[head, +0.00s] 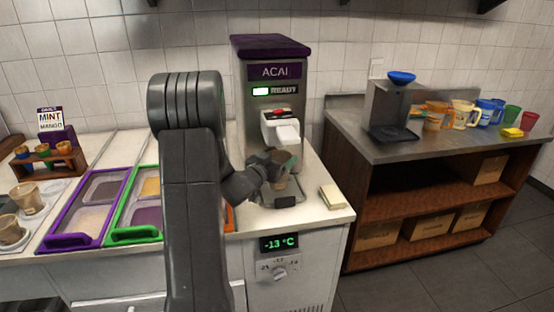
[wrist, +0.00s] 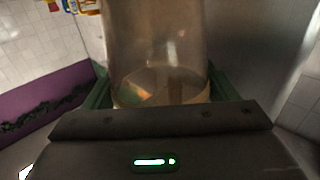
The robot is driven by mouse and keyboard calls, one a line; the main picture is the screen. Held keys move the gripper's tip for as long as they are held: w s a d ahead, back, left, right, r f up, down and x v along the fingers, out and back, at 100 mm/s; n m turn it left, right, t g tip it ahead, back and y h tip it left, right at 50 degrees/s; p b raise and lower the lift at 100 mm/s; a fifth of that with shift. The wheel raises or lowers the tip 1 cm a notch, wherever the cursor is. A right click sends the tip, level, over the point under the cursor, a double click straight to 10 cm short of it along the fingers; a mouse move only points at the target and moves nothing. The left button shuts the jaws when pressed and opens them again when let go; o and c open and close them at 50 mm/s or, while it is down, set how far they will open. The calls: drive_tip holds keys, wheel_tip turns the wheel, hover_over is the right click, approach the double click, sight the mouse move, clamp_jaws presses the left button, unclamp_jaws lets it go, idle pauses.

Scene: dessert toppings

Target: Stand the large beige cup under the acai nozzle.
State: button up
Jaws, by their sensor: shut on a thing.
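The acai machine (head: 272,72) stands on the counter with its READY sign lit. Its nozzle (head: 283,131) is a white spout above a drip tray (head: 288,202). My gripper (head: 277,165) is below the nozzle, over the tray, and shut on a beige cup (head: 279,183). In the wrist view the cup (wrist: 155,45) is see-through beige and fills the space between the green-padded fingers of my gripper (wrist: 158,90). The cup looks upright under or just in front of the spout. I cannot tell whether its base touches the tray.
A pale yellow block (head: 332,197) lies on the counter right of the tray. Purple (head: 72,240) and green (head: 134,235) framed topping bins are left of my arm. Two cups on saucers (head: 28,198) stand far left. A side table (head: 440,150) holds coloured mugs.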

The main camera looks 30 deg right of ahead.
drive_tip(key=shift+s+d+f, duration=0.25)
drive_tip(key=shift+d+f, duration=0.1)
drive_tip(key=shift+d, duration=0.2)
drive_tip(key=shift+w+a, duration=0.1)
drive_tip(key=shift+a, duration=0.2)
drive_tip(key=shift+d, duration=0.1)
drive_tip(key=o, duration=1.3)
drive_tip(key=shift+f, duration=0.1)
drive_tip(key=shift+r, duration=0.25)
drive_tip(key=b+v, duration=0.1)
drive_tip(key=v, duration=1.1)
drive_tip(key=shift+f, duration=0.1)
